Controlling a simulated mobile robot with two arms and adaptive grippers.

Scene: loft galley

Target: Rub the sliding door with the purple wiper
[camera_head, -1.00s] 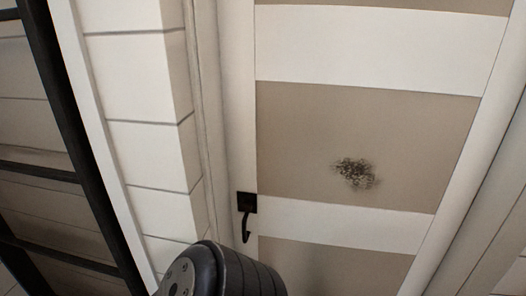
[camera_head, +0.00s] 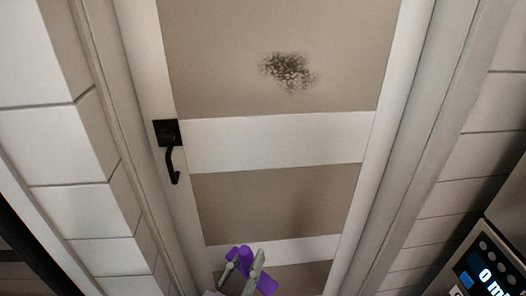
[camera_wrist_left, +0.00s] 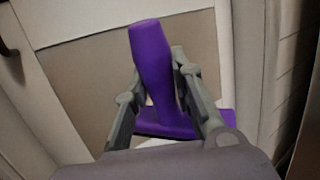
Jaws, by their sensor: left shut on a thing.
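The sliding door (camera_head: 270,145) has beige panels and white bands, and fills the middle of the head view. A dark speckled smudge (camera_head: 287,71) marks its upper beige panel. My left gripper (camera_head: 245,266) is at the bottom of the head view, below the smudge. It is shut on the purple wiper (camera_head: 240,255). In the left wrist view the wiper's handle (camera_wrist_left: 153,62) stands up between the two fingers, and its wide purple head shows lower down. I cannot tell whether the wiper touches the door. My right gripper is not in view.
A black hooked handle (camera_head: 170,150) sticks out at the door's left side. White block walls (camera_head: 60,140) stand on both sides of the door frame. A dark device with a lit display (camera_head: 490,270) is at the lower right.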

